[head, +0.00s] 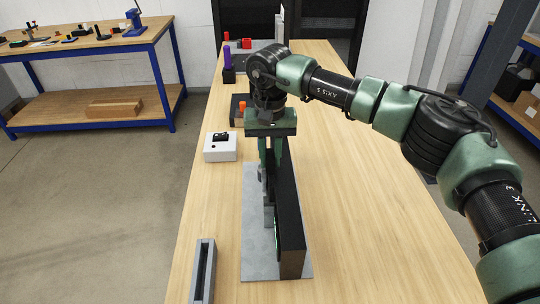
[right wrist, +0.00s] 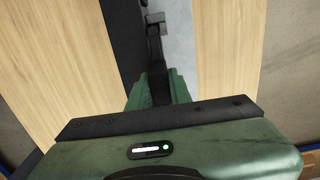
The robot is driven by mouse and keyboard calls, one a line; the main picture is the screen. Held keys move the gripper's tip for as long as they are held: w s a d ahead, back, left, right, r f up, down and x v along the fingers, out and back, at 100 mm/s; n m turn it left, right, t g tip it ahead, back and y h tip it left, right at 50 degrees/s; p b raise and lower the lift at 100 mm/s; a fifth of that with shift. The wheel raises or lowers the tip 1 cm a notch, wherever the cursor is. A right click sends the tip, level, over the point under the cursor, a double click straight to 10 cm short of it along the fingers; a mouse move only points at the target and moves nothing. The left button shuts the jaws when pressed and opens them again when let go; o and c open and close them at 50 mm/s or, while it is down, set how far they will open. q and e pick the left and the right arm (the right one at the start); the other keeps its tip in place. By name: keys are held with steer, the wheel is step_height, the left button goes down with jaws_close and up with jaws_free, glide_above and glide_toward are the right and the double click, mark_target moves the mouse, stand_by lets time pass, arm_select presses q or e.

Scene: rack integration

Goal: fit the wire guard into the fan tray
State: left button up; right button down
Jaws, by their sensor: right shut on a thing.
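A long black upright housing (head: 289,222), seemingly the fan tray, stands on a grey base plate (head: 257,262) on the wooden table. A small green glow shows on its left side. My right gripper (head: 270,160) points down at the far part of the housing, close to its left face. In the right wrist view its two green fingers (right wrist: 158,84) are shut on a thin dark thing between them, which I take to be the wire guard. Its shape is mostly hidden by the fingers, and I cannot tell whether it touches the tray. My left gripper is not in view.
A grey slotted holder (head: 203,272) lies at the near left table edge. A white box with a black switch (head: 220,147) and a purple cylinder (head: 227,57) on a dark block stand along the left side. The table's right half (head: 360,190) is clear under my arm.

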steer(key=shift+f, duration=0.15)
steer(key=c, duration=1.2)
jaws_free()
steer(key=shift+r, duration=0.35)
step_height(320, 180, up, 6)
steer(key=shift+r+b, duration=0.2)
steer(key=shift+b, duration=0.9)
steer(key=shift+r, duration=0.35)
